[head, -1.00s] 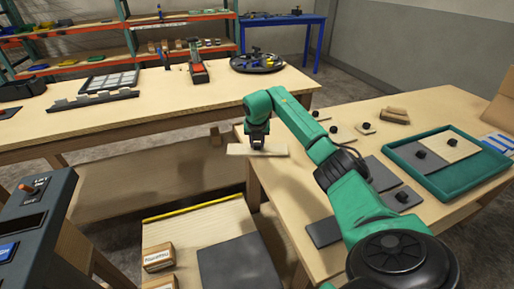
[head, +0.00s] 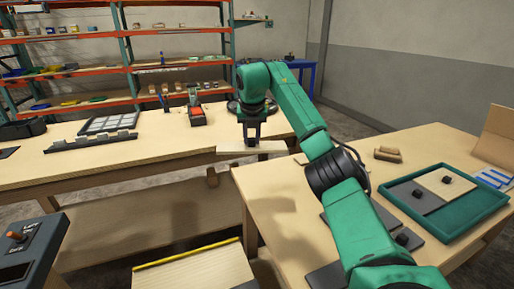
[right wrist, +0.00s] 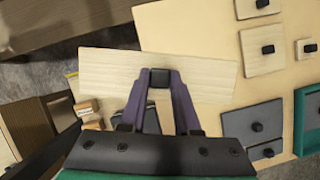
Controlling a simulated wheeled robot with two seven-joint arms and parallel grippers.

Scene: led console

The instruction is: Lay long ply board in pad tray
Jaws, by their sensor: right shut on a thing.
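The long ply board (head: 232,148) is a pale narrow plank, held roughly level in the air by the far left corner of the right-hand table. In the right wrist view, the board (right wrist: 105,72) lies crosswise under my right gripper (right wrist: 159,80). The jaws are shut on its small dark knob. In the head view, my right gripper (head: 251,140) points down onto the board's middle. The green pad tray (head: 466,215) is on the right-hand table, away from the board. A grey board and a ply square with black knobs lie in it. My left gripper is out of view.
The right-hand table (head: 262,190) also bears small blocks (head: 388,155) and grey boards, partly hidden by my right arm. A long table (head: 150,150) with a rack and tools stands behind. A console (head: 30,250) stands at the near left.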

